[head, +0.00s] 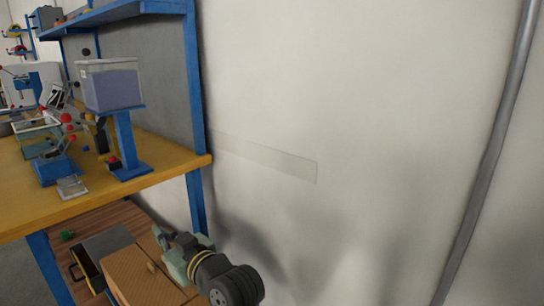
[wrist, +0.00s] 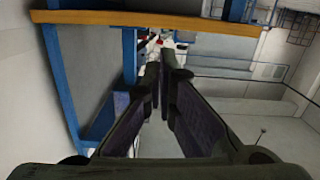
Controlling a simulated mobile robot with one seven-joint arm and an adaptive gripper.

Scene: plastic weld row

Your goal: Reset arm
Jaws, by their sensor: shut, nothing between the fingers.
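My gripper (wrist: 161,72) is in the wrist view, its two dark fingers brought together at the tips with nothing between them. The fingers point toward the yellow edge of a bench (wrist: 190,22) and its blue legs; the gap to the bench is hard to judge.
In the head view, the workbench (head: 170,178) at left carries a clear bin (head: 110,88) on a blue stand and several small tools. Pale wall and a grey pipe (head: 490,150) fill the right.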

